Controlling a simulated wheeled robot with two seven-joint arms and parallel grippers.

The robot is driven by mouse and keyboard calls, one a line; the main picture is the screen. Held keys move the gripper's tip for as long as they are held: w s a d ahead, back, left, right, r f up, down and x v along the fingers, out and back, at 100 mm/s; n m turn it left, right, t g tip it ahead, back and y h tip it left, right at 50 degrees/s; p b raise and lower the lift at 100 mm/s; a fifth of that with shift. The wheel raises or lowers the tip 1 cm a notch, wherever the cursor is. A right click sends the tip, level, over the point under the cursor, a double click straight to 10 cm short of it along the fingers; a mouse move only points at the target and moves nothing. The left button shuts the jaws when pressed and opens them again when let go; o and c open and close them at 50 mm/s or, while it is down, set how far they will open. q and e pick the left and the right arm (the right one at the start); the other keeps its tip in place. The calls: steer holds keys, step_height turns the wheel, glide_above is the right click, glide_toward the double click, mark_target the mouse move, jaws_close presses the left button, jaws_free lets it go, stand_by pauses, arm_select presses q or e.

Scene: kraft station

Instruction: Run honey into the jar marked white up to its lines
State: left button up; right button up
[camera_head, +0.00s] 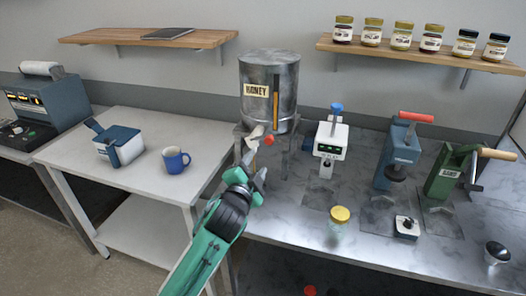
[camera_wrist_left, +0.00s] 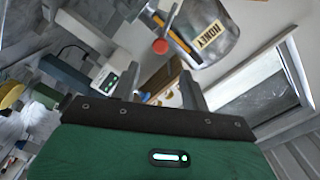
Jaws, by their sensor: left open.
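The steel honey tank (camera_head: 285,85), labelled HONEY with an upright amber gauge strip, stands on a support at the back of the steel bench. Its tap has a lever with a red knob (camera_head: 269,140). My left gripper (camera_head: 257,168) is open and empty, just below and in front of the tap. In the left wrist view the red knob (camera_wrist_left: 160,46) shows beyond the fingers, apart from them, with the tank (camera_wrist_left: 205,30) behind. A clear jar (camera_head: 336,232) with a yellow lid stands on the bench, to the right. I cannot make out a white mark or fill lines on it.
A white device (camera_head: 330,145) with a blue top, a red-handled press (camera_head: 402,150) and a green lever machine (camera_head: 455,172) stand right of the tank. A blue mug (camera_head: 174,160) sits on the left table. Several filled jars line the upper right shelf (camera_head: 420,52).

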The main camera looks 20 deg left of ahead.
mark_target(268, 142)
arm_select(q)
steer(key=w+p, duration=0.1)
steer(key=w, duration=0.3)
steer(key=w+m+p, duration=0.1)
steer(key=w+p, duration=0.1)
steer(key=w, duration=0.2)
steer(key=w+m+p, duration=0.1)
steer(key=w+p, duration=0.1)
steer(key=w, duration=0.2)
steer(key=shift+w+d+r, duration=0.1)
steer(key=shift+w+d, duration=0.15)
steer(key=shift+w, duration=0.15)
arm_select(e)
step_height(268, 142, up, 6)
steer(key=shift+r, duration=0.15)
